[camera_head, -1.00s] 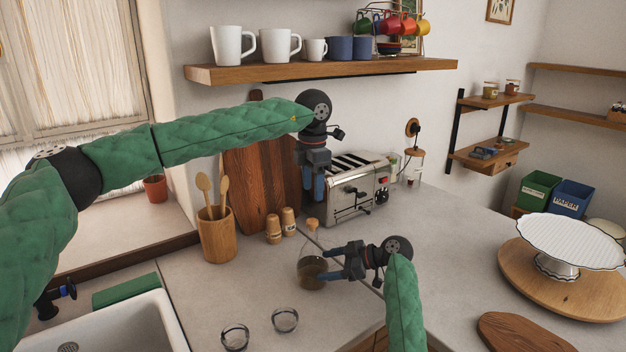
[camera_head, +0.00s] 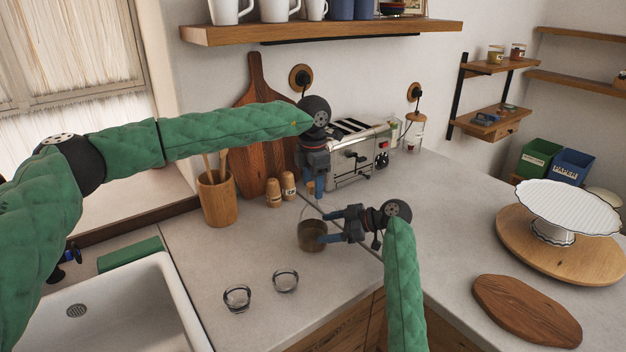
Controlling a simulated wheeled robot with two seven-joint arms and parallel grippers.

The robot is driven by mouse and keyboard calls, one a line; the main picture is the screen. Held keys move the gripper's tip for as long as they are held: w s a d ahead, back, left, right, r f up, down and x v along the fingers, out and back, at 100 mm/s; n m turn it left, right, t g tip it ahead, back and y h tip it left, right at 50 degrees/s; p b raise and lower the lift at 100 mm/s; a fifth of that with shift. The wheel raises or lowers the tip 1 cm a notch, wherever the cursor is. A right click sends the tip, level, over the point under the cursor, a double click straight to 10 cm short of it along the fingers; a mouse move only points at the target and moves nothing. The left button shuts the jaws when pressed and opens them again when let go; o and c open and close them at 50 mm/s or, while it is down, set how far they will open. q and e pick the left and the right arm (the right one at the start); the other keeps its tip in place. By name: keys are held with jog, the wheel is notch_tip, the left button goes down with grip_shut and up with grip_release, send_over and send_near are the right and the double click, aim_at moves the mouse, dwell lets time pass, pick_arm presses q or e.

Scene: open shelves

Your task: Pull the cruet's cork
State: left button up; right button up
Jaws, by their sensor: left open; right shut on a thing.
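The cruet (camera_head: 311,236) is a glass bottle with brown liquid, upright over the counter near its front edge. My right gripper (camera_head: 326,227) comes from the right and is shut on its body. My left gripper (camera_head: 315,190) points down, open, right above the cruet's neck. The cork (camera_head: 310,187) is a small tan patch beside the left fingers, which partly hide it. I cannot tell whether the fingers touch it.
Wooden shakers (camera_head: 273,192), a utensil holder (camera_head: 217,200) and a toaster (camera_head: 361,154) stand behind the cruet. A cake stand (camera_head: 567,209) is at right. The counter's middle right is clear.

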jog(key=shift+f, duration=0.15)
pick_arm(q)
jog(key=c, duration=1.1)
jog(key=shift+c, duration=0.2)
jog(key=shift+r, duration=0.2)
jog(key=shift+r, duration=0.15)
pick_arm(e)
jog(key=shift+f, duration=0.1)
pick_arm(q)
jog(key=shift+r, duration=0.25)
grip_shut()
pick_arm(e)
grip_shut()
pick_arm(q)
jog(key=shift+r, duration=0.2)
jog(key=shift+r, duration=0.1)
